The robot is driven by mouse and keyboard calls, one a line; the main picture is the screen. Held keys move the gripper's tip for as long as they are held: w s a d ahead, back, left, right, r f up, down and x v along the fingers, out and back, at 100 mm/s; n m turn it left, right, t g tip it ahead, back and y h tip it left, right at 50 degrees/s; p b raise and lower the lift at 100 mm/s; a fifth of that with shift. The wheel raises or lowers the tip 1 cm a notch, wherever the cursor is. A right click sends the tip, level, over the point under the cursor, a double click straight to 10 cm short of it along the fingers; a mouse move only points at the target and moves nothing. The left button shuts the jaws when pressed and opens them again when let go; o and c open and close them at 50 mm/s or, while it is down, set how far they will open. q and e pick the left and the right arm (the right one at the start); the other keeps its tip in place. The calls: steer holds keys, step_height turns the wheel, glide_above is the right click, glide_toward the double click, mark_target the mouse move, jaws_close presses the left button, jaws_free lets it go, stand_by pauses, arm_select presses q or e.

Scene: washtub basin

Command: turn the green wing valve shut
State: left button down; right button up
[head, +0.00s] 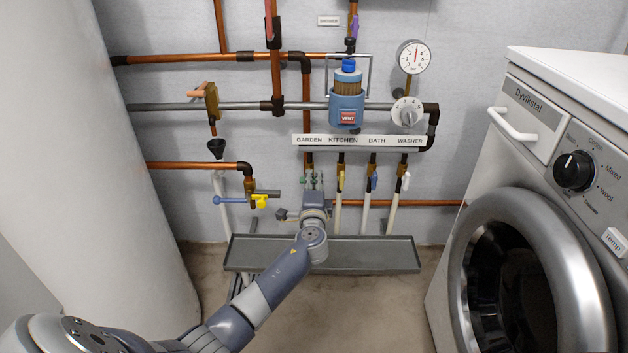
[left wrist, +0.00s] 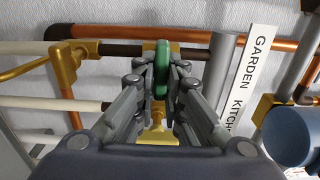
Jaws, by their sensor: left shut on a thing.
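The green wing valve (left wrist: 161,68) shows between the fingers of my left gripper (left wrist: 161,80) in the left wrist view. The fingers press on it from both sides, and its green handle stands edge-on, in line with the brass body behind it. In the head view my left gripper (head: 312,183) reaches up to the pipe under the GARDEN label and hides most of the valve. Only small bits of green (head: 303,181) show beside the fingers. My right gripper is not in view.
A label strip (head: 360,141) runs above the valves. A grey tray (head: 375,255) lies below my gripper. A washing machine (head: 540,200) fills the right side.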

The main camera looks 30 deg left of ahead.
arm_select(q)
steer(key=shift+f, duration=0.1)
steer(key=c, duration=1.7)
jaws_free()
steer(key=shift+d, duration=0.1)
steer(key=shift+s, duration=0.1)
steer(key=v, duration=1.2)
